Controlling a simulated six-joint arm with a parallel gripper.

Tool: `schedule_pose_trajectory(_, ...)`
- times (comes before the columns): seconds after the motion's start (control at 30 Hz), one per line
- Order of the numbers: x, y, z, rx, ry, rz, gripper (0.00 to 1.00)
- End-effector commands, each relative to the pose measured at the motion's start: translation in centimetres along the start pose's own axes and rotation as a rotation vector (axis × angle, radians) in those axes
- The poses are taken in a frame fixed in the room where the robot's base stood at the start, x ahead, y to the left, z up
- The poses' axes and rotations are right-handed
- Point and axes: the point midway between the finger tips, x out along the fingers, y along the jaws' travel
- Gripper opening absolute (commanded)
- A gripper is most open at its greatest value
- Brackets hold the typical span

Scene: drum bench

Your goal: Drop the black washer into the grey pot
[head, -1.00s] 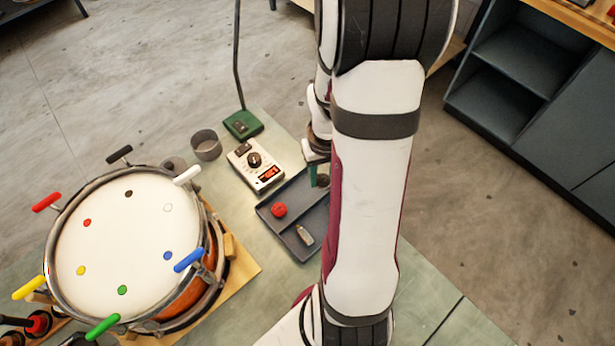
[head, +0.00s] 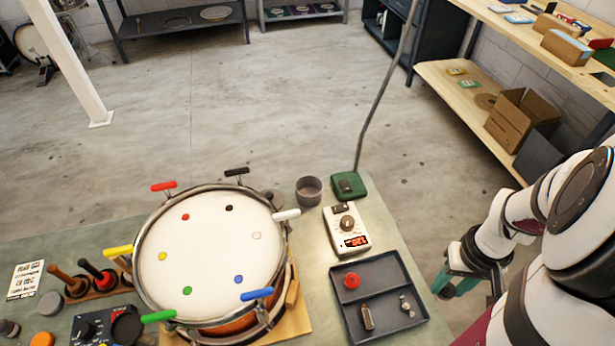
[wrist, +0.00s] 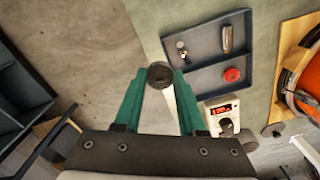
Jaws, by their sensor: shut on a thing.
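The black washer (wrist: 160,75) is a dark round disc held between the tips of my gripper's green fingers (wrist: 160,88) in the wrist view. In the head view my gripper (head: 450,291) is at the right, beyond the bench's right edge, and the washer cannot be made out there. The grey pot (head: 309,191) is a small open cup standing upright at the back of the bench, between the drum and a green base. It is well to the left of my gripper and apart from it.
A dark divided tray (head: 390,274) holds a red knob (head: 352,280) and small metal parts. A white box with a dial (head: 345,229) stands behind it. A thin pole rises from the green base (head: 348,186). The drum (head: 213,255) has coloured handles around its rim.

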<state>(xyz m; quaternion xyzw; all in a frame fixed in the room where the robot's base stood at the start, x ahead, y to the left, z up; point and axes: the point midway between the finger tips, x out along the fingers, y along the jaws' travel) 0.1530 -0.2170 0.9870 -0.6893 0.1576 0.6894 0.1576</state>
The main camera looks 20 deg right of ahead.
Motion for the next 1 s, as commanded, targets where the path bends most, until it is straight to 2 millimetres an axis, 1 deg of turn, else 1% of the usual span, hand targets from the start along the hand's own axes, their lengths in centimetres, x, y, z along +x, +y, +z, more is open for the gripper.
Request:
schedule_pose_trajectory(0.53,0.0,0.0,0.0,0.000,0.000,0.000,0.00)
schedule_pose_trajectory(0.63,-0.1,-0.1,-1.0,-0.002,0.000,0.001,0.00)
schedule_pose_trajectory(0.67,-0.1,-0.2,-1.6,-0.005,0.000,0.001,0.00)
schedule_pose_trajectory(0.77,-0.4,-0.9,-4.9,-0.011,-0.001,0.001,0.00)
schedule_pose_trajectory(0.8,-0.5,-1.4,-6.6,-0.014,-0.001,0.002,0.00)
schedule_pose_trajectory(0.87,-0.7,-2.5,-9.3,-0.016,-0.002,0.002,0.00)
schedule_pose_trajectory(0.9,-0.8,-3.5,-11.2,-0.017,-0.002,0.003,0.00)
schedule_pose_trajectory(0.97,-0.8,-5.3,-14.0,-0.020,-0.005,0.003,0.00)
schedule_pose_trajectory(1.0,-0.8,-6.8,-15.8,-0.020,-0.005,0.003,0.00)
